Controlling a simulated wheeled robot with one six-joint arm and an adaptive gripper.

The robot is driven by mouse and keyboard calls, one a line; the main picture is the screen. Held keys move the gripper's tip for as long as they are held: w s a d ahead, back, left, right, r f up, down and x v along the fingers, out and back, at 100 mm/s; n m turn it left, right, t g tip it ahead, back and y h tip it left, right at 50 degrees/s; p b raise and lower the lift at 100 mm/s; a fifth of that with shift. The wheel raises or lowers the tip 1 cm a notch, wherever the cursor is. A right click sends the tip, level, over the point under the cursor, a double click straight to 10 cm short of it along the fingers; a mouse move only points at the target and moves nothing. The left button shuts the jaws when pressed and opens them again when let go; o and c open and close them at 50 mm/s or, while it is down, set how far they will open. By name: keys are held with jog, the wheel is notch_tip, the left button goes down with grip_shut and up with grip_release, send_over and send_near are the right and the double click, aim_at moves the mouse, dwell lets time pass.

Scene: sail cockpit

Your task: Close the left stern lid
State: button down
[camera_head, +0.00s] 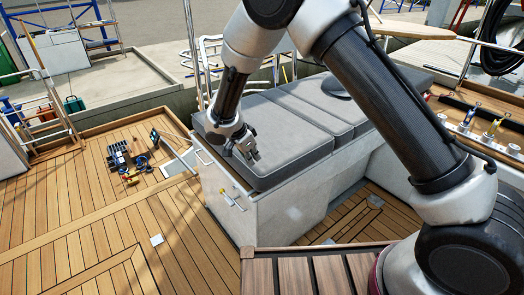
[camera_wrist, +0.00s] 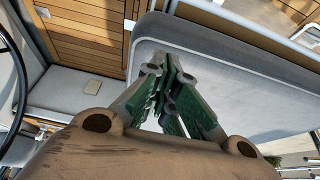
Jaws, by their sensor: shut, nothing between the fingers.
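The grey padded top (camera_head: 285,135) of the white bench, which I take to be the left stern lid, shows in the middle of the head view. It looks nearly flat on the bench; I cannot tell whether a small gap is left under its edge. My gripper (camera_head: 249,152) is over its near left end, pointing down, and seems close to or touching the padding. In the wrist view my gripper (camera_wrist: 172,92) has its green-padded fingers together, empty, in front of a grey surface (camera_wrist: 235,85) with a darker edge. The contact point is hidden.
The white bench wall (camera_head: 285,215) has a handle (camera_head: 233,201) at its left end. Tools (camera_head: 128,160) lie on the wooden deck at the left. A slatted wooden top (camera_head: 315,270) is in front. Bare deck (camera_head: 90,230) lies at the lower left.

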jog(key=s+a+r, duration=0.3)
jog(key=s+a, duration=0.3)
jog(key=a, duration=0.2)
jog(key=s+d+r+n+y, duration=0.1)
jog(key=s+d+r+n, duration=0.2)
jog(key=s+d+r, duration=0.4)
jog(key=s+d+r+n+t+y, duration=0.1)
jog(key=s+d+r+n, duration=0.3)
jog(key=d, duration=1.9)
jog(key=s+d+r+n+y, duration=0.1)
jog(key=s+d+r+n, duration=0.2)
jog(key=s+d+r, duration=0.9)
jog(key=d+r, duration=0.3)
jog(key=r, duration=0.4)
jog(key=shift+s+d+n+t+y, duration=0.15)
jog(key=shift+d+n+t+y, duration=0.15)
jog(key=shift+n+t, duration=0.1)
jog(key=c, duration=2.2)
grip_release()
